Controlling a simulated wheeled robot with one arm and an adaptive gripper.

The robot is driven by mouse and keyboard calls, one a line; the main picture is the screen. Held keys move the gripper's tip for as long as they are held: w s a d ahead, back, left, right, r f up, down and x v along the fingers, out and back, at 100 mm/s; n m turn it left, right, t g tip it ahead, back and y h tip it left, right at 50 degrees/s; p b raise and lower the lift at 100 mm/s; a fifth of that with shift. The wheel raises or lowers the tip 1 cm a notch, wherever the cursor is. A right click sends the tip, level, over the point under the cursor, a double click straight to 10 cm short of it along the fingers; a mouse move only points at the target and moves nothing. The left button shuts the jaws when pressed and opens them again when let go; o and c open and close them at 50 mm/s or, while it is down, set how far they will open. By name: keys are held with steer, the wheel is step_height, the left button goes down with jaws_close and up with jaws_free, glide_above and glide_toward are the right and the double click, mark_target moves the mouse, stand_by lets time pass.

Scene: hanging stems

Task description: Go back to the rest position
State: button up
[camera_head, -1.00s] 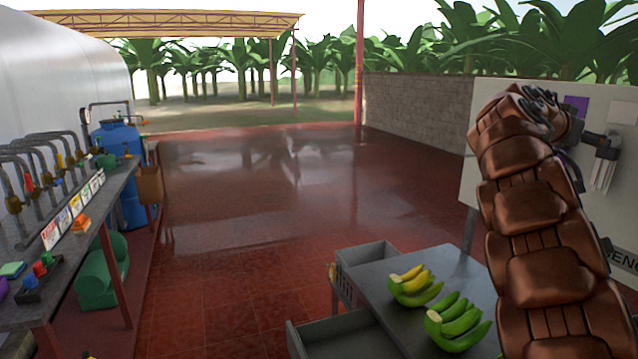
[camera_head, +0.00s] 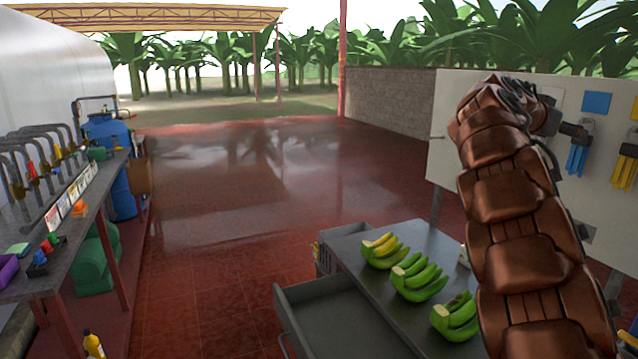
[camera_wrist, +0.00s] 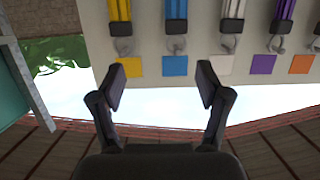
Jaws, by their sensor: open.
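My gripper (camera_wrist: 161,86) is open in the wrist view, with its two dark fingers wide apart and nothing between them. In the head view my brown arm rises on the right and hides most of its own end. A pale board stands behind the arm. Blue strips (camera_head: 577,160) hang from a dark holder under a blue square (camera_head: 596,102). Yellow strips (camera_head: 624,172) hang farther right. The wrist view shows the same kind of bundles upside down: yellow (camera_wrist: 119,10), blue (camera_wrist: 176,9), white (camera_wrist: 233,8) and purple (camera_wrist: 284,10), apart from my fingers.
A grey table (camera_head: 352,243) in front carries several green banana bunches (camera_head: 417,281), one partly yellow (camera_head: 383,250). A cluttered workbench (camera_head: 50,285) and a yellow bottle (camera_head: 93,345) are left. The red floor (camera_head: 215,220) between is clear.

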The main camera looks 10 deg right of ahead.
steer(key=s+a+f+n+g+y, duration=0.3)
steer(key=s+a+f+n+y, duration=0.4)
steer(key=s+a+f, duration=1.2)
steer(key=s+a+f+n+g+y, duration=0.2)
steer(key=s+a+f+n+y, duration=0.5)
steer(key=s+a+f, duration=1.2)
steer(key=s+a, duration=0.1)
steer(key=a, duration=0.3)
steer(key=shift+s+f+n+g, duration=0.25)
steer(key=shift+n+g, duration=0.15)
steer(key=shift+c, duration=0.2)
